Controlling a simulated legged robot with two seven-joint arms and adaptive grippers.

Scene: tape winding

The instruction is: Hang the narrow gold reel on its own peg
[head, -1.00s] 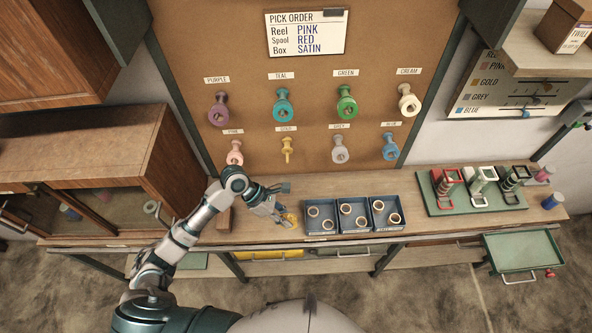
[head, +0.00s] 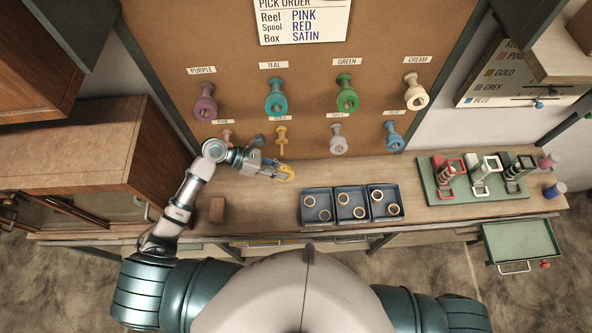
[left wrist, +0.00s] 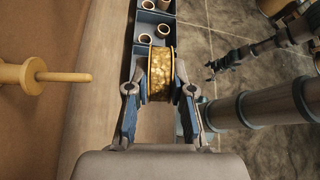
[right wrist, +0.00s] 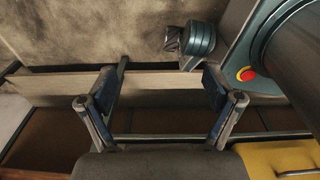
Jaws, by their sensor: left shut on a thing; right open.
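The narrow gold reel (head: 288,173) is in my left gripper (head: 278,171), above the bench and in front of the pegboard. In the left wrist view the reel (left wrist: 160,72) sits between the two fingers, which grip its sides. The gold peg (head: 281,141) is on the board's lower row, just above the gripper in the head view. It also shows in the left wrist view (left wrist: 32,75), to the left of the reel and apart from it. My right gripper (right wrist: 160,82) is open and empty in the right wrist view, and out of the head view.
A pink peg (head: 227,135) is partly behind my left arm, and a grey peg (head: 338,141) is on the other side. Blue trays (head: 318,220) with small rings stand on the bench. A wooden block (head: 217,210) lies left of them, with bare bench (head: 265,205) between.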

